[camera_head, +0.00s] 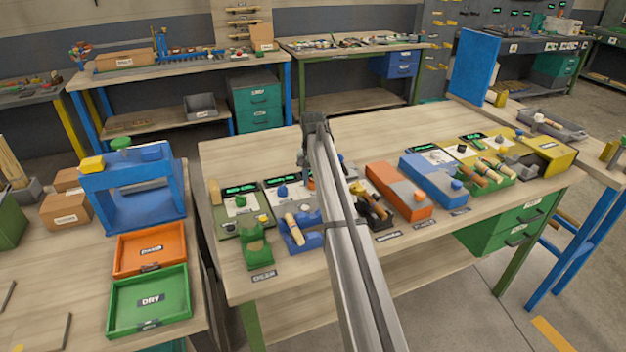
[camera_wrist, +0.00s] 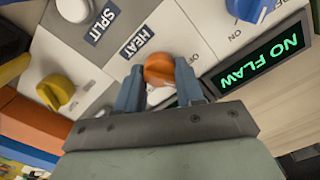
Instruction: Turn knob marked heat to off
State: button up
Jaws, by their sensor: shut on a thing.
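In the wrist view an orange knob (camera_wrist: 159,68) sits on a white panel beside a dark label reading HEAT (camera_wrist: 137,41). My gripper (camera_wrist: 159,88) has its two blue-grey fingers on either side of this knob and is shut on it. The knob's pointer direction is hard to tell, as the fingers cover part of it. OFF and ON marks show on the panel to the right, near a blue knob (camera_wrist: 250,8). In the head view my arm hides the HEAT knob and most of the gripper.
A white knob (camera_wrist: 75,9) by a SPLIT label and a yellow knob (camera_wrist: 56,91) stand close to my fingers. A display reading NO FLAW (camera_wrist: 262,60) is to the right. In the head view an orange box (camera_head: 398,190) and a blue box (camera_head: 433,181) stand right of my arm.

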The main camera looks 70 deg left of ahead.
jog(key=n, duration=0.5)
jog(key=shift+n, duration=0.3)
dwell(0.4)
jog(key=o, duration=1)
jog(key=shift+o, duration=0.2)
notch_tip(320, 180, up, 14)
jog(key=shift+f, duration=0.1)
dwell(0.4)
